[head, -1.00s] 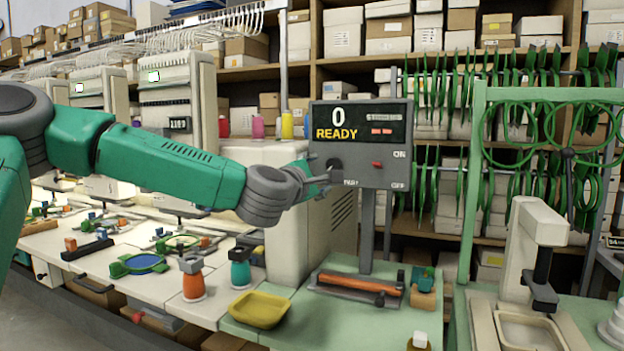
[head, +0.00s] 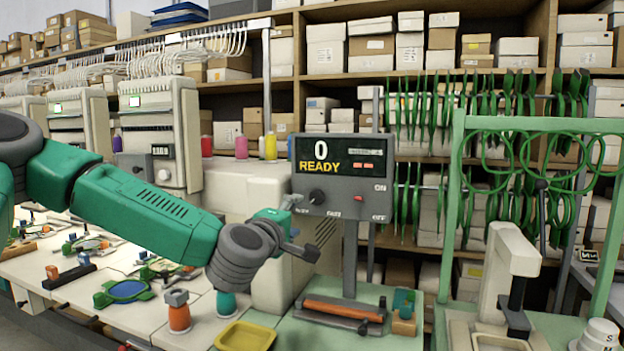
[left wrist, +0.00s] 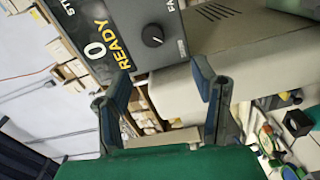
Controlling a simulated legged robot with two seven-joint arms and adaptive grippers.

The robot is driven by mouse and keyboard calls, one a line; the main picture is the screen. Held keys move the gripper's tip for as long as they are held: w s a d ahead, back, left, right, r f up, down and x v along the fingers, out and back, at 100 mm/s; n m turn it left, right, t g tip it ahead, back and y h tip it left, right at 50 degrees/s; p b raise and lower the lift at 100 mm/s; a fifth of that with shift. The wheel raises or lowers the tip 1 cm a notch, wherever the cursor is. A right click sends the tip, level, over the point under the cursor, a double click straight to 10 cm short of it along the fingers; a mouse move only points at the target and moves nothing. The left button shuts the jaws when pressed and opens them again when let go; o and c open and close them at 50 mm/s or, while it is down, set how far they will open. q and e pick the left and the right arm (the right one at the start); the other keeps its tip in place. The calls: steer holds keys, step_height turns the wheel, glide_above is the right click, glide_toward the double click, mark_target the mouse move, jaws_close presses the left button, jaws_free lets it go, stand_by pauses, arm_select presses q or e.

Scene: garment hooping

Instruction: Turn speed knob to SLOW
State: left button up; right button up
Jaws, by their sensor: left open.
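The speed knob (head: 317,197) is a dark round dial on the grey control panel (head: 345,203), below its display. The display reads 0 and READY. The knob also shows in the left wrist view (left wrist: 153,35), with a small pale mark on its face. Small lettering lies beside it; FAST is the clearest label, to its lower right in the head view. My left gripper (head: 298,228) is open and empty, low and left of the knob. In the left wrist view its fingers (left wrist: 160,62) are spread, with the knob beyond them and apart. My right gripper is out of view.
A pale machine housing (head: 270,200) stands behind my left arm. A yellow tray (head: 246,337) and an orange roller (head: 343,308) lie below. A green rack (head: 452,200) stands at right.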

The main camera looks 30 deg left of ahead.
mark_target(316, 199)
arm_select(q)
steer(key=w+m+p, duration=0.2)
steer(key=w, duration=0.2)
steer(key=w+a+m+p, duration=0.1)
steer(key=w+p, duration=0.1)
steer(key=w, duration=0.2)
steer(key=w+a+m+p, duration=0.1)
steer(key=w+m+p, duration=0.1)
steer(key=w, duration=0.1)
steer(key=shift+w+a+r+m, duration=0.25)
steer(key=shift+w+r+m, duration=0.05)
steer(key=shift+w+r, duration=0.1)
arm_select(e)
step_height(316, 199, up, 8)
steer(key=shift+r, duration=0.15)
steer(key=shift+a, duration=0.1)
arm_select(q)
steer(key=c, duration=1.1)
